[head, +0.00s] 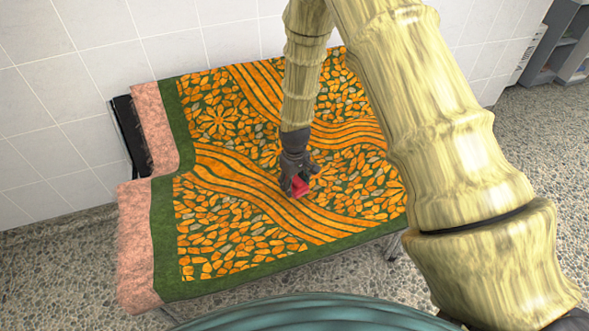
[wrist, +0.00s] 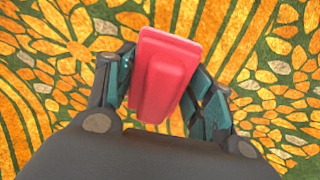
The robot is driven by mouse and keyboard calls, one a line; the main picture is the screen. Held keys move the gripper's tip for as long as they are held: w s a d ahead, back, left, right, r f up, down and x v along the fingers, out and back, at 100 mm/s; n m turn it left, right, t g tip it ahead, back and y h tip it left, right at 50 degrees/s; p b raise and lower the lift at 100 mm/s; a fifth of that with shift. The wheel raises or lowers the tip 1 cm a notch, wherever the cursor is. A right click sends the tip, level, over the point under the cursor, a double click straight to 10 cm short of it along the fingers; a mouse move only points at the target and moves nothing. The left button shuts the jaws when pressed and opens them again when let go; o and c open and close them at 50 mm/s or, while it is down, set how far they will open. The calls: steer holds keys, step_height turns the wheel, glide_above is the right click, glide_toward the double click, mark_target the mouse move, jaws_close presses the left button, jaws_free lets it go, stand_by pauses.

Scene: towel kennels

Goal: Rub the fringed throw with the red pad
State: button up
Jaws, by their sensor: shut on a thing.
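The fringed throw (head: 223,222) is orange and green with leaf, flower and wavy stripe patterns, a green border and a pink fringe (head: 136,245) along its left side. It is spread over a raised surface by the wall. My gripper (head: 298,184) is over the middle of the throw, shut on the red pad (head: 301,187). In the wrist view the red pad (wrist: 163,72) sits between the two fingers of my gripper (wrist: 165,85), with the throw's pattern (wrist: 60,60) behind it. I cannot tell whether the pad touches the cloth.
A white tiled wall (head: 60,60) stands right behind the throw. A dark frame part (head: 130,135) shows at its left edge. A metal leg (head: 394,246) stands below its right side. Grey shelves (head: 560,45) are at the far right. The pebbled floor (head: 530,150) is clear at right.

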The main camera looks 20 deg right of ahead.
mark_target(295, 178)
steer(key=shift+r+p, duration=1.8)
steer(key=shift+r, duration=0.5)
